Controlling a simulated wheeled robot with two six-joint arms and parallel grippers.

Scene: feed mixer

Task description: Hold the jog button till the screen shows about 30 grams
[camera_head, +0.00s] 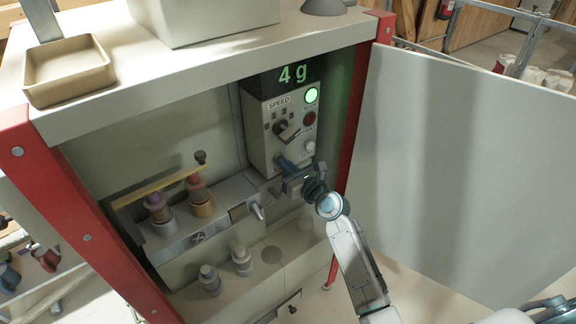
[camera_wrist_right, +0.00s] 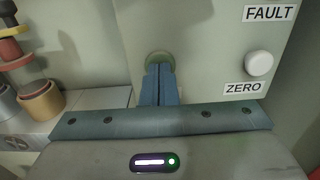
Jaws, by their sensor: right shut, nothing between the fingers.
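The screen (camera_head: 293,75) at the top of the control box reads 4 g in green. My right gripper (camera_head: 281,161) is shut and empty, with its fingertips at the lower left of the box's front. In the right wrist view the shut blue fingers (camera_wrist_right: 160,84) point at a round greenish button (camera_wrist_right: 160,57). The fingertips cover much of that button, and they appear to touch it. How far it is pressed cannot be told. Its label is hidden. My left gripper is not in view.
The box (camera_head: 262,134) also carries a lit green button (camera_head: 312,95), a dark red FAULT button (camera_head: 309,118), a speed knob (camera_head: 289,132) and a white ZERO button (camera_wrist_right: 259,64). An open door panel (camera_head: 450,160) stands right of my arm. Canisters (camera_head: 201,204) stand left.

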